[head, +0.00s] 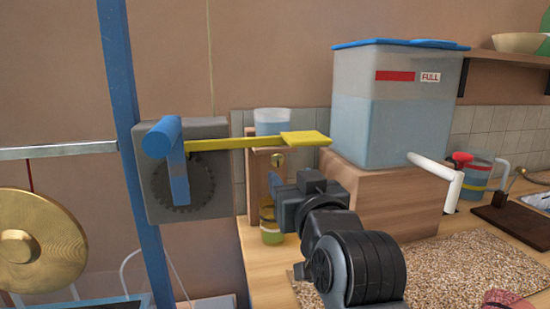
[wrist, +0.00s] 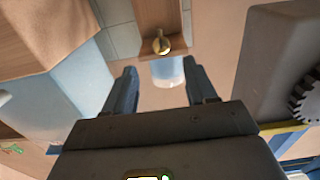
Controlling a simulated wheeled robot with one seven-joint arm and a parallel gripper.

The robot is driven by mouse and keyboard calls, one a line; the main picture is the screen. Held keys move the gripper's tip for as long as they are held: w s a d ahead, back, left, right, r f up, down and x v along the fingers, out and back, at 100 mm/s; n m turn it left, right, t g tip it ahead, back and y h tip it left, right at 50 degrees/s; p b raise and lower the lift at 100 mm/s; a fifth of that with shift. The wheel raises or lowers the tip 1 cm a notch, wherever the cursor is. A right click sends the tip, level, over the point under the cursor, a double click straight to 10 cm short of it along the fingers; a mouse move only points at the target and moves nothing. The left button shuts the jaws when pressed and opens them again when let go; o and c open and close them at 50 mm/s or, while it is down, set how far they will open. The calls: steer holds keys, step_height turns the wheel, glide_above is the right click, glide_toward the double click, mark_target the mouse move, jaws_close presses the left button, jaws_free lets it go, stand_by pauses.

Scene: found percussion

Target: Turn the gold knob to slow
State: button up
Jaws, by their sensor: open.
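The small gold knob (head: 278,160) sits on the front of an upright wooden post (head: 259,185), just below a yellow paddle. In the wrist view the gold knob (wrist: 161,43) shows near the top centre, beyond my fingertips. No slow mark is readable in either view. My gripper (head: 278,187) is just in front of the post, slightly below the knob. The knob looks apart from both fingers.
A yellow lever (head: 240,143) runs from a grey gear box (head: 180,190) across the post. A blue-filled tank (head: 390,105) on a wooden block (head: 395,195) stands close on the right. A blue frame post (head: 135,130) and gold gong (head: 40,243) are left.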

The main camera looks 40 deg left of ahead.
mark_target(278, 161)
steer(key=x, duration=0.8)
steer(key=shift+a+r, duration=0.1)
steer(key=shift+a, duration=0.1)
steer(key=c, duration=1)
